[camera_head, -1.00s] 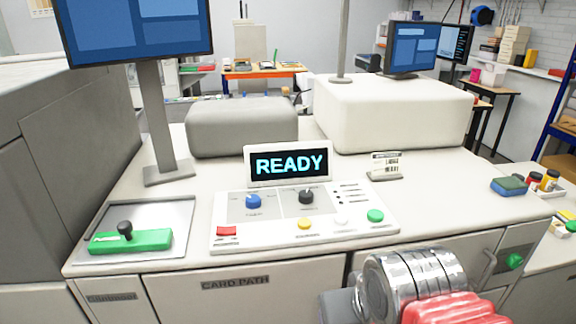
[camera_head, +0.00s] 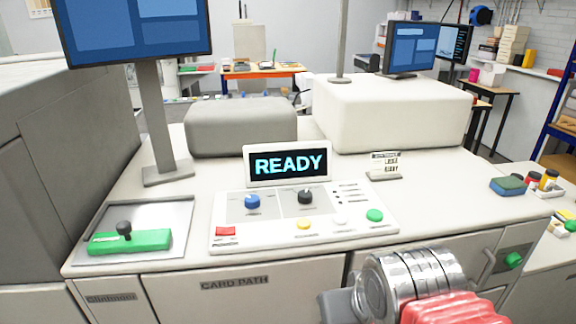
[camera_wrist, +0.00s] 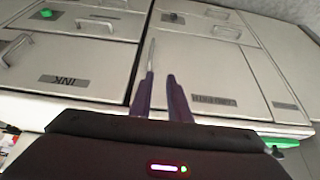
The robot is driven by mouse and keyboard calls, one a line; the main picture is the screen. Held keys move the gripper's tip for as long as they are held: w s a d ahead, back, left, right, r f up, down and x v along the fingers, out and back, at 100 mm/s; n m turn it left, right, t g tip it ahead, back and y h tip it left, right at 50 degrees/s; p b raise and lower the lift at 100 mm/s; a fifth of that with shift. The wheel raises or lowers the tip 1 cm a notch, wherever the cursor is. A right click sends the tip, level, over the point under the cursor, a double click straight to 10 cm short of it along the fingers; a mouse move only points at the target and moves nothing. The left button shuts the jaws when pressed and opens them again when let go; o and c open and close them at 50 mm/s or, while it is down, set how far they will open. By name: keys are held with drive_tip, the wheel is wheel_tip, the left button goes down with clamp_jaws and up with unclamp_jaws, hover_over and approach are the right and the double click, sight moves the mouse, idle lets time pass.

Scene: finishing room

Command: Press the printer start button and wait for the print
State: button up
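The printer's sloped control panel (camera_head: 268,232) carries a green button (camera_head: 374,216) at its right end. It also has a red button (camera_head: 226,231), a yellow button (camera_head: 304,224), a white button (camera_head: 340,219), a blue knob (camera_head: 252,202) and a black knob (camera_head: 306,197). Labels on the panel are too small to read. The display (camera_head: 289,165) behind it reads READY. My gripper (camera_wrist: 161,75) shows in the wrist view with a narrow gap between two purple fingers and nothing held. It faces the cabinet front, apart from the buttons. The head view shows only my arm, lower right.
A white block-shaped cover (camera_head: 392,112) and a grey one (camera_head: 241,127) stand behind the display. Another green knob (camera_head: 514,260) is on the right cabinet front.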

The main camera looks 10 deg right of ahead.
clamp_jaws()
idle(1.1)
drive_tip(key=shift+w+r, duration=0.1)
